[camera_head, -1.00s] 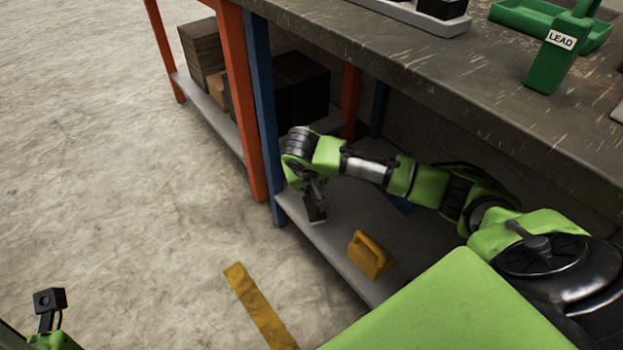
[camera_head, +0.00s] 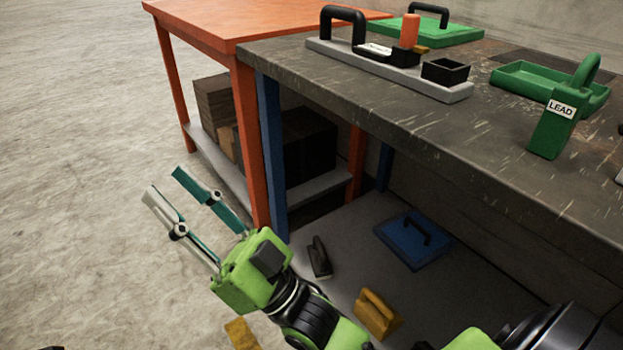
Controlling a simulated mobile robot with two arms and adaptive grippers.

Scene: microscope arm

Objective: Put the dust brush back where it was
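The dust brush appears to be the small black piece with a handle and a pale lower edge (camera_head: 319,258). It rests on the grey lower shelf (camera_head: 345,225) under the workbench, near the shelf's left end. My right gripper (camera_head: 163,184) is outside the bench, left of the shelf and over the floor. Its two teal and grey fingers are spread apart with nothing between them. The brush stands apart from the gripper, and my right arm's wrist is in front of the shelf's front edge. My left gripper does not show.
A yellow handled block (camera_head: 377,313) and a blue lidded piece (camera_head: 413,240) lie on the same shelf. Blue and orange table legs (camera_head: 271,155) stand close to the gripper's right. The benchtop (camera_head: 490,135) overhangs the shelf. Open floor (camera_head: 80,150) lies left.

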